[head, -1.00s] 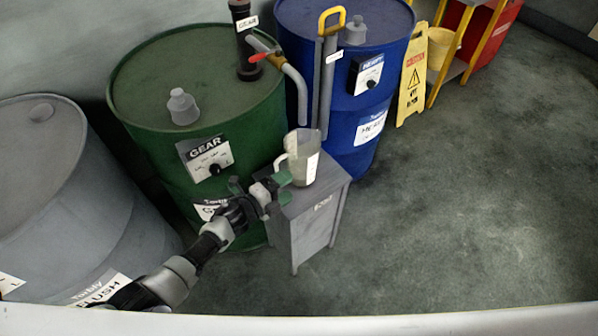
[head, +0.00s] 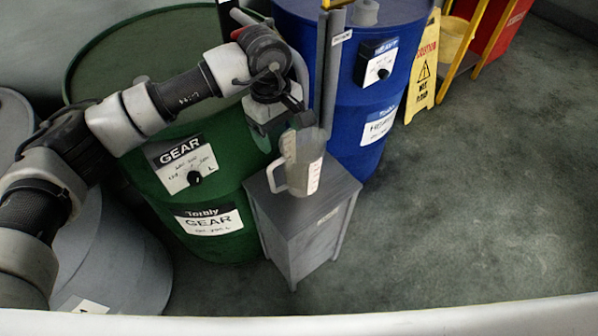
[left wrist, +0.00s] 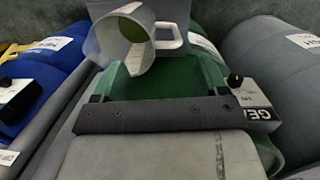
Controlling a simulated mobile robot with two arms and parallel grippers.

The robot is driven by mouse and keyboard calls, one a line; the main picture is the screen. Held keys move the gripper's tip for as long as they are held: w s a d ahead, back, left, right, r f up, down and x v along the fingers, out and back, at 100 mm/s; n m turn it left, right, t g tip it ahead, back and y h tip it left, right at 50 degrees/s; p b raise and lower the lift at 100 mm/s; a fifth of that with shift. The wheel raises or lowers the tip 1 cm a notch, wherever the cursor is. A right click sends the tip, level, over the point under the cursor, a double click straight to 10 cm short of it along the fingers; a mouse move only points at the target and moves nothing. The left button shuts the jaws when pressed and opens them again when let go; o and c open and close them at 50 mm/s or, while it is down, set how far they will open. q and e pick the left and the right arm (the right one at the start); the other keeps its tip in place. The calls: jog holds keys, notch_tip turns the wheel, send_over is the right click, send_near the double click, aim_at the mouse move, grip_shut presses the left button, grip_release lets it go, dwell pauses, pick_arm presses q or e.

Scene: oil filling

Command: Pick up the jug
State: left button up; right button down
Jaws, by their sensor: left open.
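The clear measuring jug (head: 305,176) stands upright on a small grey stand (head: 318,203), its handle toward the left in the head view. My left gripper (head: 283,128) is open and empty, angled down just above and behind the jug, close to its rim. I cannot tell whether a finger touches it. In the left wrist view the jug (left wrist: 122,42) shows beyond the green fingers, its handle on the right. The right gripper is not in view.
A green gear oil drum (head: 228,170) stands behind the stand at the left, a blue drum (head: 340,92) behind at the right. A grey drum (head: 125,262) is at the lower left. A yellow wet-floor sign (head: 424,75) stands at the back. The floor (head: 470,200) at the right is clear.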

pick_arm(q)
jog(key=a+y, duration=0.1)
send_over(279, 160)
jog(key=shift+m+t, duration=0.3)
jog(key=shift+t, duration=0.1)
jog(key=f, duration=0.4)
jog(key=shift+a+f, duration=0.15)
jog(key=shift+a, duration=0.15)
jog(key=f, duration=0.3)
jog(key=f+p, duration=0.1)
jog(key=f, duration=0.1)
jog(key=shift+d+f, duration=0.3)
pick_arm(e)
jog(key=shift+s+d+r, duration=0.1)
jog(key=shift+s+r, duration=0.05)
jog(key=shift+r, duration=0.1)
pick_arm(q)
jog(key=shift+c, duration=0.2)
jog(key=c, duration=1.2)
